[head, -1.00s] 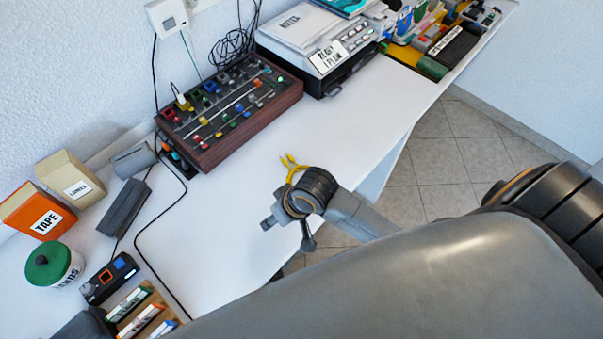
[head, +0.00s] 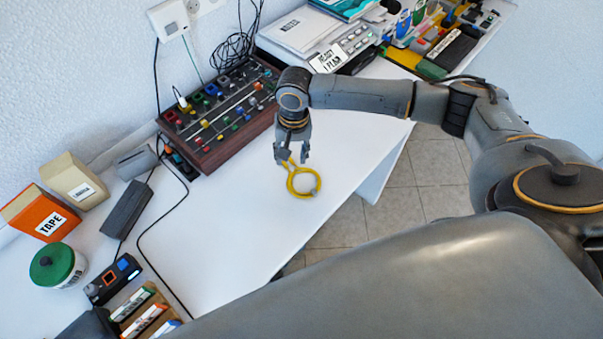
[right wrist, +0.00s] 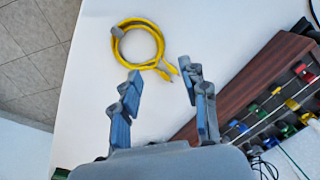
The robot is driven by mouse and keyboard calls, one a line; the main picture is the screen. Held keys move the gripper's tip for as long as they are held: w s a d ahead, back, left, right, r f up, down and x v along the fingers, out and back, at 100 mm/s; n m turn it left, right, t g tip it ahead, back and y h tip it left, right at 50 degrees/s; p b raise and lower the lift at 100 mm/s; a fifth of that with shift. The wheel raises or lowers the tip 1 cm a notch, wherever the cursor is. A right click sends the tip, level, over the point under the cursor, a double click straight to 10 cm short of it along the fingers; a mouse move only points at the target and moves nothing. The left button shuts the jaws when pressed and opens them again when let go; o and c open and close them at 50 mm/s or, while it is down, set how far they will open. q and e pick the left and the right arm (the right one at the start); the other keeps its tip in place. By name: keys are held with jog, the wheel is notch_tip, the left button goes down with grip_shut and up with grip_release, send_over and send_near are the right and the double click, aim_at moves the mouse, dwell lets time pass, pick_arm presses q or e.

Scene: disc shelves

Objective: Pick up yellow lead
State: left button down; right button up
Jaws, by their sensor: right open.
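The yellow lead (head: 318,186) lies coiled in a loop on the white table near its front edge, with its two ends toward my right gripper. It also shows in the right wrist view (right wrist: 159,38), beyond the fingertips, with a small grey piece on the loop. My right gripper (head: 292,160) is open above the table at the lead's end side. In the right wrist view its fingers (right wrist: 160,78) are apart with nothing between them, and the lead's ends lie just beyond. My left gripper is not clearly seen.
A wood-sided control box (head: 220,115) with coloured knobs stands just behind my right gripper. A white machine (head: 325,45) stands further along the table. An orange tape box (head: 40,212) and a green-lidded jar (head: 58,265) are at left. The white table (head: 225,225) is clear in the middle.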

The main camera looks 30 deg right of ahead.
send_over(291, 180)
notch_tip(291, 180, down, 5)
jog(key=shift+f, duration=0.15)
jog(key=shift+f+p, duration=0.6)
jog(key=shift+f, duration=2.15)
jog(key=shift+c, duration=0.6)
grip_shut()
